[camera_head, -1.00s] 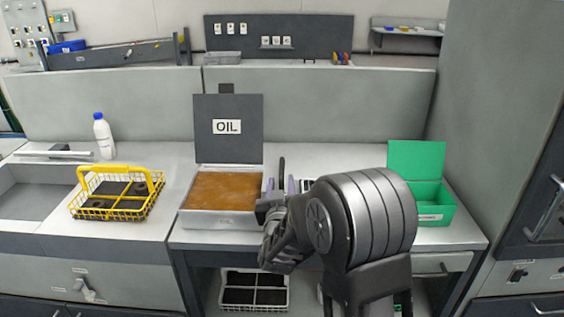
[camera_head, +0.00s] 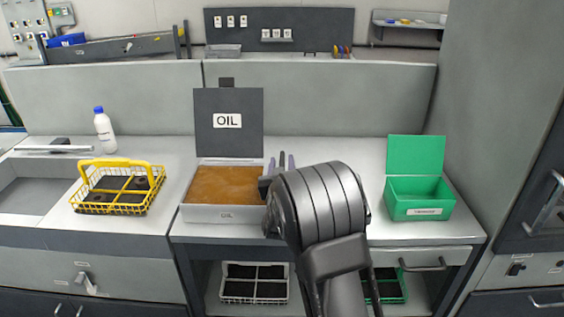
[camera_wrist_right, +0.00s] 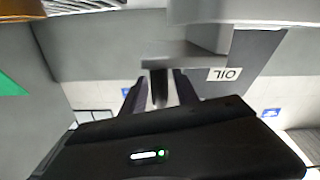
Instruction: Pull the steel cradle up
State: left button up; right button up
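My left gripper is not in view.
The oil tank (camera_head: 225,212) with its raised dark lid is close on the left. A green box (camera_head: 416,205) stands right. A yellow basket (camera_head: 113,163) and a white bottle (camera_head: 104,132) are further left. Baskets (camera_head: 254,298) sit on the shelf below.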

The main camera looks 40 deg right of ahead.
jog(key=shift+w+d, duration=0.2)
jog(key=shift+w, duration=0.1)
jog(key=shift+c, duration=0.6)
grip_shut()
dwell(0.7)
